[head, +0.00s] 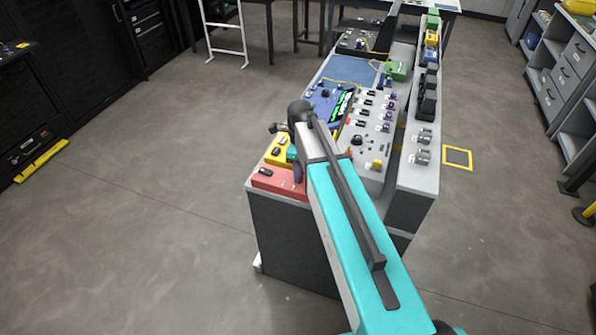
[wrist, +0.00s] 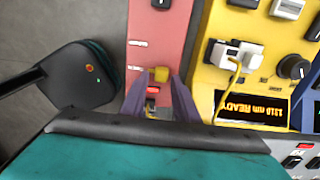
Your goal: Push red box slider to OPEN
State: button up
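The red box (head: 278,184) sits at the near left corner of the bench in the head view, with a black part on its top. In the wrist view its red face (wrist: 150,35) fills the upper middle, with small white labels too blurred to read. A small yellow slider knob (wrist: 159,74) stands on it, and a small red light or label shows just below. My gripper (wrist: 160,82) has two purple fingers, apart, one on each side of the knob. I cannot tell whether they touch it. In the head view my arm partly hides the gripper (head: 298,173).
Right of the red box is a yellow box (wrist: 222,78) with white connectors, a cable, a black knob and a display reading "1310 nm READY" (wrist: 252,107). A blue device (head: 325,95) and a grey panel of switches (head: 375,125) lie farther along. Open floor is left of the bench.

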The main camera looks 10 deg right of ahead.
jog(key=shift+o, duration=0.3)
jog(key=shift+w+a, duration=0.1)
jog(key=shift+a, duration=0.05)
jog(key=shift+r, duration=0.1)
jog(key=shift+w+r, duration=0.1)
jog(key=shift+r, duration=0.5)
notch_tip(320, 180, up, 12)
jog(key=b, duration=0.3)
jog(key=shift+r+b, duration=0.25)
jog(key=shift+b, duration=0.05)
jog(key=shift+f, duration=0.1)
dwell(0.4)
